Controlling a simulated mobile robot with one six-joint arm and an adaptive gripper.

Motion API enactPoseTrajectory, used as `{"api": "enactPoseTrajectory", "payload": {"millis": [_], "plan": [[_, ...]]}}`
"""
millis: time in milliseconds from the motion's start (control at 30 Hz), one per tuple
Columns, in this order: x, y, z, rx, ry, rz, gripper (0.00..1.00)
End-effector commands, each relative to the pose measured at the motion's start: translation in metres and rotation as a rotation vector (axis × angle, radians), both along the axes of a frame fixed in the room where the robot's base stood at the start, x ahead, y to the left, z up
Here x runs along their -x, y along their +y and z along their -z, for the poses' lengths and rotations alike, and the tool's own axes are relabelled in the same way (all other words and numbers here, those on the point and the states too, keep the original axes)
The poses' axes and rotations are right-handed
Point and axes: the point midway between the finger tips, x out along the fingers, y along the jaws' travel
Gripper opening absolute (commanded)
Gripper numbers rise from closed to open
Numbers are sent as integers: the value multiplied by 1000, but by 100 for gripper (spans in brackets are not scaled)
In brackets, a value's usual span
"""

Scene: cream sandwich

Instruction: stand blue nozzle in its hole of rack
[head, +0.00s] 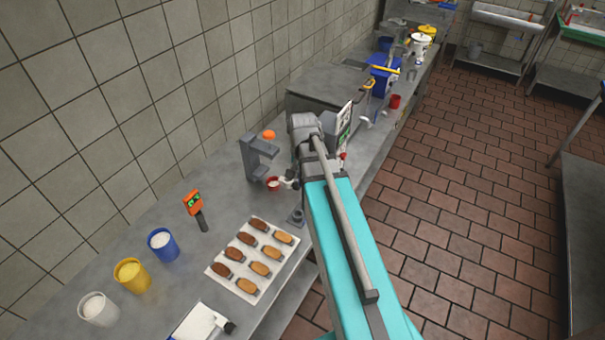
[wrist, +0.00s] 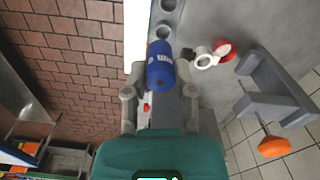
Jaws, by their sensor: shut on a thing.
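My gripper (wrist: 160,88) is shut on the blue nozzle (wrist: 160,68), a blue cylinder with white lettering, in the wrist view. The grey rack (wrist: 178,18) is at the top of the wrist view, with round holes showing just beyond the nozzle. The nozzle's far end is close to the nearer hole; I cannot tell whether it is above it or touching. In the head view a small part of the rack (head: 296,217) shows beside my arm. My arm hides the gripper and blue nozzle there.
A grey stand with an orange knob (head: 268,135) and a red cup (head: 273,184) are close on the left. A white ring-shaped piece (wrist: 203,58) lies beside the rack. A tray of biscuits (head: 240,285) and several tubs are nearer. The tiled floor (head: 460,200) is open.

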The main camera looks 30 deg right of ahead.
Motion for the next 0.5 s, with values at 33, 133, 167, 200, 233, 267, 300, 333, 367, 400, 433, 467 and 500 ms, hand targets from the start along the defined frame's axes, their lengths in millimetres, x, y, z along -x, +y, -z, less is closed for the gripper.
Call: {"api": "enactPoseTrajectory", "payload": {"millis": [33,133,167,200,233,267,300,333,367,400,433,467,500], "plan": [[0,0,0,0,0,0,0],[0,0,0,0,0,0,0],[0,0,0,0,0,0,0],[0,0,0,0,0,0,0],[0,0,0,0,0,0,0],[0,0,0,0,0,0,0],[0,0,1,0,0,0,0],[0,0,2,0,0,0,0],[0,0,4,0,0,0,0],[0,0,6,0,0,0,0],[0,0,8,0,0,0,0],[0,0,11,0,0,0,0],[0,0,15,0,0,0,0]]}}
